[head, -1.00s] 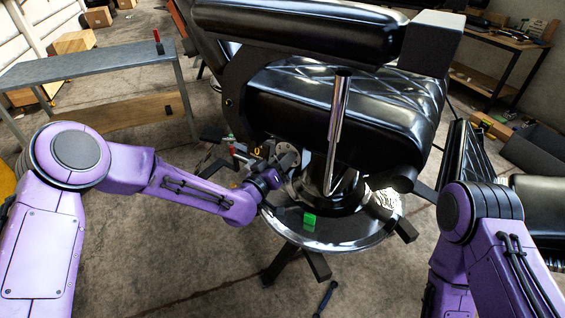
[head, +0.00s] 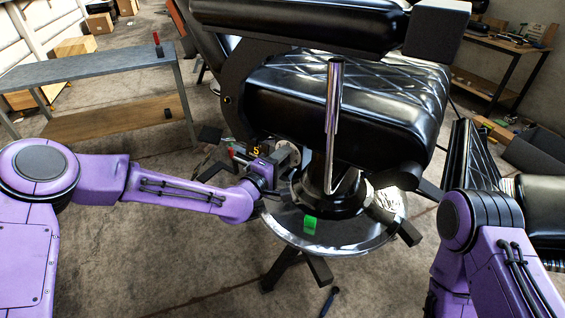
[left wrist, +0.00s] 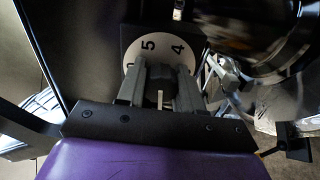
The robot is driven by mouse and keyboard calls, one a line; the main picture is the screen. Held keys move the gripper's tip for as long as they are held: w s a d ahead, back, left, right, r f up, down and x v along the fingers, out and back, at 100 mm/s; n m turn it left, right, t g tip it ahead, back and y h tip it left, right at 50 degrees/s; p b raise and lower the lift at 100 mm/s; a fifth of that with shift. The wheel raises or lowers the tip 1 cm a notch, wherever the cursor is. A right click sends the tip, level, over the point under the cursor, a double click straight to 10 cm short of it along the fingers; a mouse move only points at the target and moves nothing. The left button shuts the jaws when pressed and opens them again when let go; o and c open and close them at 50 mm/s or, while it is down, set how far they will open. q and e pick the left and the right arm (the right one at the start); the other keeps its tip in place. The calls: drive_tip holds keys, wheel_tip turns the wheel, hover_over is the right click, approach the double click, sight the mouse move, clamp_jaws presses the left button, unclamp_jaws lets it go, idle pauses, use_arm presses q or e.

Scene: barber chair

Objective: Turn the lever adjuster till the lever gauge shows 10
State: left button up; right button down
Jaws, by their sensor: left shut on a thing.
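The lever adjuster shows in the left wrist view as a pale round dial (left wrist: 160,46) marked with 5 and 4; another figure at its left edge is partly covered. My left gripper (left wrist: 160,75) is shut on the adjuster in front of the dial, its fingers covering the lower middle. In the head view the left gripper (head: 280,160) reaches in from the left beside the chair base. The lever gauge (head: 256,151) shows a small yellow figure that looks like 5, just above the gripper. My right arm is at the lower right; its gripper is out of frame.
The black barber chair seat (head: 330,110) overhangs the adjuster. A chrome lever (head: 333,125) rises in front of the seat. A green block (head: 310,225) sits on the round metal base (head: 345,244). A grey workbench (head: 80,70) stands at the left; open floor lies in front.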

use_arm(q)
drive_tip(key=n+b, duration=0.2)
drive_tip(key=n, duration=0.3)
drive_tip(key=shift+f, duration=0.15)
drive_tip(key=shift+n+b, duration=0.8)
drive_tip(key=shift+n, duration=0.2)
drive_tip(key=o, duration=1)
drive_tip(key=shift+o, duration=0.2)
drive_tip(key=v, duration=1)
drive_tip(key=shift+s+a, duration=0.2)
drive_tip(key=shift+a, duration=0.05)
